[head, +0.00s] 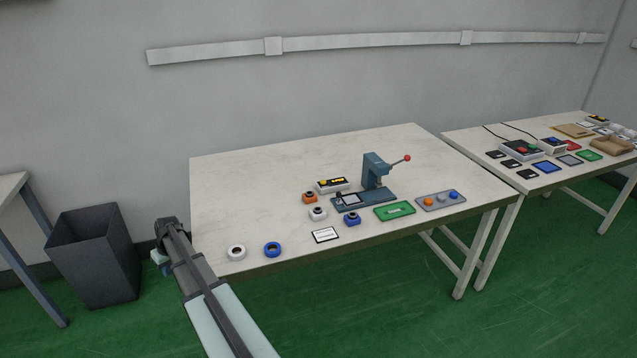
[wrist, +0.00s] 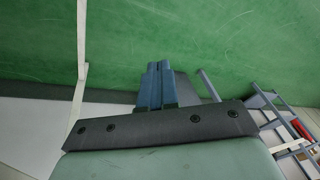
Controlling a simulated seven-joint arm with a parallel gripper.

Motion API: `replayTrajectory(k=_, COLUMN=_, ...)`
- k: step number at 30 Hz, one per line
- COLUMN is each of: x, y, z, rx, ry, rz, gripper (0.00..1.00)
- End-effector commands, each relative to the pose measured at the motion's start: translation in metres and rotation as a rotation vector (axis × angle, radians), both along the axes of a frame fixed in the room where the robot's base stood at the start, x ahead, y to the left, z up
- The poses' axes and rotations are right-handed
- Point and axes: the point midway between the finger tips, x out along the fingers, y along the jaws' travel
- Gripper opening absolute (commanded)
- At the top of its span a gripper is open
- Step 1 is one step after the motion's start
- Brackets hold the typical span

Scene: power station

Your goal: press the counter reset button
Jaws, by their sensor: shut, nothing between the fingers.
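A small light box with a dark display showing yellow marks (head: 338,184) stands near the middle of the near table, behind an orange ring-shaped part. It looks like the counter. A small yellow button (head: 323,182) seems to sit at its left end; it is too small to be sure. My gripper (head: 163,264) is off the table's left edge, well to the left of the box. In the wrist view its two blue fingers (wrist: 155,85) are together and empty, over green floor. The counter does not show in the wrist view.
A blue lever press (head: 374,172) with a red-tipped handle stands right of the box. Orange, white and blue ring parts, a white card (head: 325,235), a green board (head: 394,211) and a grey tray (head: 427,203) lie around. A dark bin (head: 95,260) stands left. The table's left rear is clear.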

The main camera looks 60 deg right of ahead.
Motion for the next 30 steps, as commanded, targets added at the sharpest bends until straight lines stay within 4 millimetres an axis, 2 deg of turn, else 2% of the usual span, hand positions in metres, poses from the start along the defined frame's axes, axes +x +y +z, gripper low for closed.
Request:
replayTrajectory(k=1, x=0.010, y=-0.017, z=0.014, rx=-0.007, ry=-0.021, rz=-0.007, gripper=0.00)
replayTrajectory(k=6, x=0.028, y=-0.063, z=0.060, rx=-0.027, ry=-0.087, rz=-0.028, gripper=0.00)
replayTrajectory(k=13, x=0.032, y=-0.135, z=0.115, rx=-0.036, ry=-0.160, rz=-0.078, gripper=0.00)
replayTrajectory(k=20, x=0.007, y=-0.213, z=0.152, rx=-0.012, ry=-0.214, rz=-0.160, gripper=0.00)
replayTrajectory(k=30, x=-0.050, y=-0.325, z=0.202, rx=0.022, ry=-0.292, rz=-0.279, gripper=0.00)
